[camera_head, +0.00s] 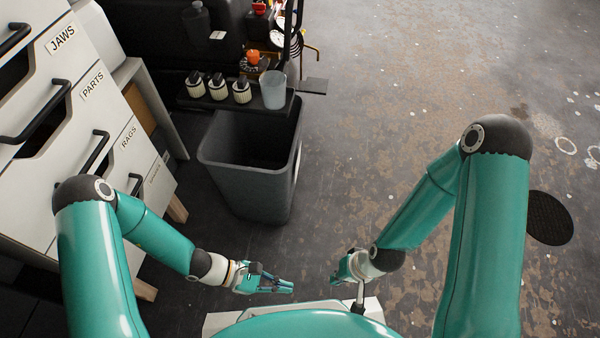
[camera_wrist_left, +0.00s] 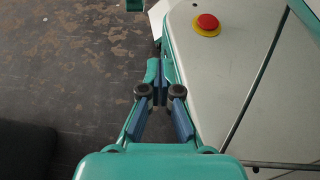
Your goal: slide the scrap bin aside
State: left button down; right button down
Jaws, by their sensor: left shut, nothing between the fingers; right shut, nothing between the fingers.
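The scrap bin (camera_head: 246,177) is a dark grey, open-topped bin standing upright on the floor in the head view, just left of the middle. Its inside looks dark and I cannot see anything in it. My left gripper (camera_head: 285,287) is shut and empty, below the bin in the picture and apart from it. It also shows in the left wrist view (camera_wrist_left: 159,92), with its fingers together beside my own base. My right gripper (camera_head: 338,275) is shut and empty, to the right of the left one and also apart from the bin.
White drawers (camera_head: 75,110) labelled JAWS, PARTS and RAGS stand at the left. A dark shelf (camera_head: 200,102) behind the bin carries several dark-topped containers (camera_head: 218,87) and a clear cup (camera_head: 273,90). The worn floor (camera_head: 400,120) right of the bin is open. A dark round disc (camera_head: 549,218) lies far right.

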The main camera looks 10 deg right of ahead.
pick_arm(q)
jog(key=s+a+f+m+g+y, duration=0.1)
jog(key=s+a+m+y, duration=0.4)
jog(key=a+m+y, duration=0.3)
jog(key=w+a+r+m+t, duration=0.1)
jog(key=w+a+m+t, duration=0.1)
jog(key=w+m+t, duration=0.2)
jog(key=shift+w+m, duration=0.7)
jog(key=shift+w, duration=0.25)
jog(key=shift+p, duration=0.3)
